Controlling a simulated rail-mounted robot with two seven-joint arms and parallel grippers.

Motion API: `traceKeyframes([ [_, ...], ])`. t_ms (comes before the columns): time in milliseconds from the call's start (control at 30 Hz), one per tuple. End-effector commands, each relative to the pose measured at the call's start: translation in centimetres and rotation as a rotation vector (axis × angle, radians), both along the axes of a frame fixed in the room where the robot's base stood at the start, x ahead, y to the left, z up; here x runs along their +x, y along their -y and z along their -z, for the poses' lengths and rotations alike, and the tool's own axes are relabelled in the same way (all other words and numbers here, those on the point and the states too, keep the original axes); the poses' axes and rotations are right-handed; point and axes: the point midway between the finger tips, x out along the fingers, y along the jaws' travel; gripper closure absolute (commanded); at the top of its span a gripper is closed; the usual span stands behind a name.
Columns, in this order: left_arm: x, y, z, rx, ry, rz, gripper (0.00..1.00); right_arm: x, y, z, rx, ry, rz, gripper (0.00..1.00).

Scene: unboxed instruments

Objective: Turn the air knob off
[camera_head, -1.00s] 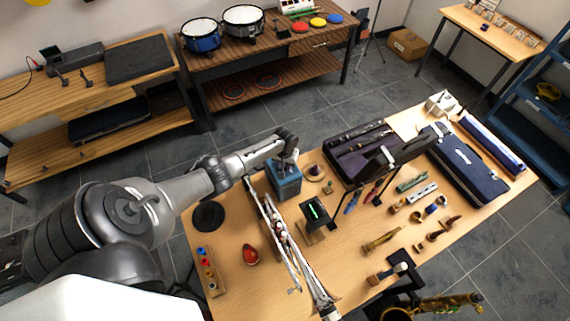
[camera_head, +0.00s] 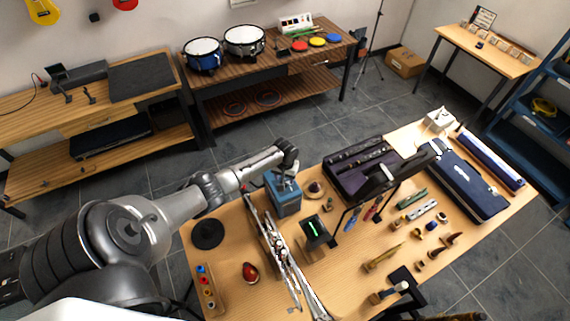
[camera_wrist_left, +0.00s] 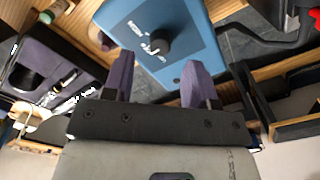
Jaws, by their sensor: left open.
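The air knob (camera_wrist_left: 157,43) is a small dark round knob on the face of a blue box (camera_wrist_left: 186,22) in the left wrist view. Lettering runs beside the knob. In the head view the blue box (camera_head: 284,199) stands on the wooden table, near its far left edge. My left gripper (camera_wrist_left: 158,78) is open, with its two purple fingers pointing at the box face. The knob lies between the finger directions, a little beyond the tips, and nothing is between the fingers. In the head view the left wrist covers the top of the box. My right gripper cannot be made out.
On the table (camera_head: 225,280), long silver instrument parts (camera_head: 277,250) lie right in front of the box. A dark open case (camera_head: 362,165) is to its right, and a small device with a green display (camera_head: 314,231) stands nearby. A black disc (camera_head: 207,234) lies left.

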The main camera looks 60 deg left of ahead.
Motion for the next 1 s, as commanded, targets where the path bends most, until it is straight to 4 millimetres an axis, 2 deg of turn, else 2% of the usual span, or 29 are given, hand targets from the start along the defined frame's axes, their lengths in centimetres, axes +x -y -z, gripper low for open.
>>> traceKeyframes([
  [33, 0.0, -0.1, -1.2, 0.002, 0.002, 0.001, 0.48, 0.0, 0.0, -0.3, 0.001, 0.000, 0.001, 0.07],
  [200, 0.0, 0.0, -4.5, 0.003, 0.002, 0.001, 0.48, 0.0, 0.0, -0.5, 0.001, 0.000, 0.001, 0.07],
  [500, 0.0, 0.0, -8.7, 0.001, 0.001, 0.001, 0.48, 0.0, 0.0, -0.4, 0.000, 0.000, 0.000, 0.07],
  [700, 0.0, 0.0, -9.8, 0.001, 0.001, -0.001, 0.48, 0.0, 0.2, -0.3, -0.006, 0.000, -0.004, 0.07],
  [1000, 0.0, 0.0, -9.9, 0.001, -0.001, -0.001, 0.48, 0.0, 0.3, -0.3, -0.008, 0.000, -0.006, 0.07],
])
